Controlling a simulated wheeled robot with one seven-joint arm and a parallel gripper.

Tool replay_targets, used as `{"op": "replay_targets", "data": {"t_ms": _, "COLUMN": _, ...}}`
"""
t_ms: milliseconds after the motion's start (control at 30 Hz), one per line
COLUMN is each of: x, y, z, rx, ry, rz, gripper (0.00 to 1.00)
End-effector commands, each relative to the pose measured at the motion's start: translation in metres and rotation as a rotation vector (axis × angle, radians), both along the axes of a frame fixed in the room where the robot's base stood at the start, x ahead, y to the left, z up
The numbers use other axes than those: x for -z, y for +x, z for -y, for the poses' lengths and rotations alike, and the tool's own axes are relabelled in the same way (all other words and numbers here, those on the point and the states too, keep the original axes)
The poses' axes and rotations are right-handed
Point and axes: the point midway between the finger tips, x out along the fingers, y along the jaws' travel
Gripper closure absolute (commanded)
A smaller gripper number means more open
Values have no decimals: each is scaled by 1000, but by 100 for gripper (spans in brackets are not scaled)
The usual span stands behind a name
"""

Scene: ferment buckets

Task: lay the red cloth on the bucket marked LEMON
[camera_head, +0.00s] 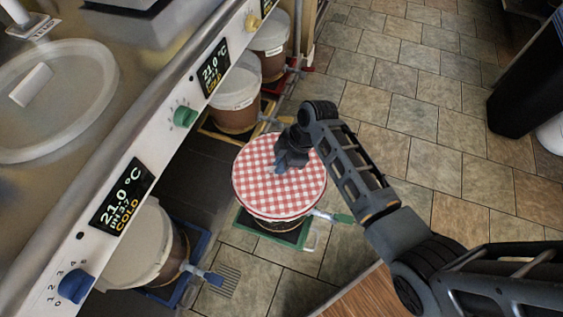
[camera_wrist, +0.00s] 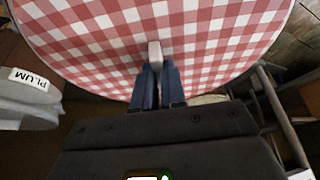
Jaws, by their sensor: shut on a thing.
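The red cloth (camera_head: 262,190), a round red-and-white checked disc, lies flat over a bucket (camera_head: 272,226) on a green-edged base. It hides most of that bucket, and I see no name on it. I cannot tell whether the cloth rests on the bucket or is held just above it. My gripper (camera_head: 284,168) reaches over the cloth's upper right part. In the wrist view the cloth (camera_wrist: 100,40) fills the top, and my gripper (camera_wrist: 156,72) is shut on a small pale tab (camera_wrist: 155,50) at the cloth. No LEMON marking shows.
A tag reading PLUM (camera_wrist: 29,78) sits on a pale bucket at the wrist view's left. White-lidded buckets (camera_head: 235,85) (camera_head: 269,35) stand along the counter (camera_head: 150,140), and another (camera_head: 135,245) is in a blue frame. Tiled floor (camera_head: 420,110) is open at right. A dark bin (camera_head: 525,85) stands far right.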

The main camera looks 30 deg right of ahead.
Motion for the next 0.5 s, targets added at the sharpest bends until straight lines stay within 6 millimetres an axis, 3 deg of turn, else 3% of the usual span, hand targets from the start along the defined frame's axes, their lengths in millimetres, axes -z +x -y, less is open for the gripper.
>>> {"op": "replay_targets", "data": {"t_ms": 67, "x": 0, "y": 0, "z": 0, "rx": 0, "ry": 0, "rz": 1, "gripper": 100}}
{"op": "replay_targets", "data": {"t_ms": 100, "x": 0, "y": 0, "z": 0, "rx": 0, "ry": 0, "rz": 0, "gripper": 86}}
{"op": "replay_targets", "data": {"t_ms": 367, "x": 0, "y": 0, "z": 0, "rx": 0, "ry": 0, "rz": 0, "gripper": 61}}
{"op": "replay_targets", "data": {"t_ms": 500, "x": 0, "y": 0, "z": 0, "rx": 0, "ry": 0, "rz": 0, "gripper": 59}}
